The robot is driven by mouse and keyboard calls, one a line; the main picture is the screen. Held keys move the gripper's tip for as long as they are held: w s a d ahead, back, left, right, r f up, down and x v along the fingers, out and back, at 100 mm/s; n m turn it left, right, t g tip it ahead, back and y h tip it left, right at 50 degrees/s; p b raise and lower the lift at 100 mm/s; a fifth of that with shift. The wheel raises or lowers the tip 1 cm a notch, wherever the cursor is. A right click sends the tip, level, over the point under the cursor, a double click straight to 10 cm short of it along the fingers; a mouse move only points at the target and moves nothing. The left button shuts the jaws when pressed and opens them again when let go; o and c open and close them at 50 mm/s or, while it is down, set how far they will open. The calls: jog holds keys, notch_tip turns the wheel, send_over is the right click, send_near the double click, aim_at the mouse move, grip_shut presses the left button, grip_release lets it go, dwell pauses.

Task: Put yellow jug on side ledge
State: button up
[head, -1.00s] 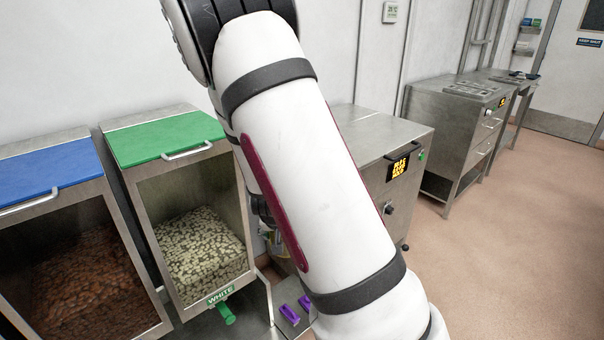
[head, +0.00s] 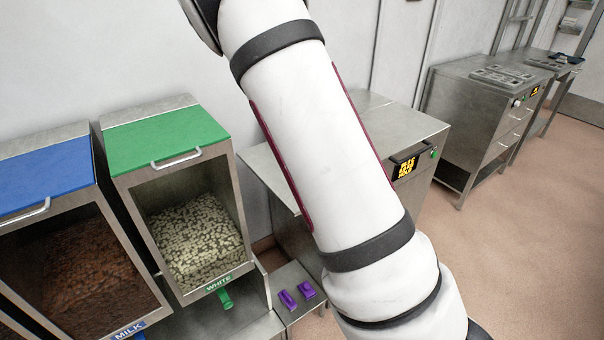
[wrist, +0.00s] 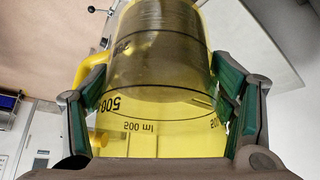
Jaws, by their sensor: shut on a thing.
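The yellow jug (wrist: 160,135) is see-through, with dark volume marks around it, and fills the middle of the wrist view. Its yellow handle (wrist: 88,68) sticks out on the left. My gripper (wrist: 168,100) is shut on the jug, with a green-padded finger on each side of it. The upper part of the jug looks darker in this view; I cannot tell what is inside. In the head view my arm shows, but the gripper and jug are out of sight. I cannot make out which surface is the side ledge.
Bins with a blue lid (head: 42,172) and a green lid (head: 162,138), labelled MILK and WHITE, stand at left. Purple items (head: 297,294) lie on a low steel surface. A steel cabinet (head: 405,125) and a bench (head: 480,110) stand beyond. Floor (head: 520,240) is clear at right.

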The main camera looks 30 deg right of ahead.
jog(key=w+f, duration=0.1)
jog(key=w, duration=0.4)
jog(key=w+d+f, duration=0.1)
jog(key=w, duration=0.4)
jog(key=w+d+f, duration=0.1)
jog(key=w, duration=0.5)
jog(key=shift+f+p, duration=0.35)
jog(key=shift+f, duration=0.05)
jog(key=shift+w+f, duration=0.1)
jog(key=shift+f, duration=0.35)
jog(key=shift+f, duration=0.15)
jog(key=o, duration=1.9)
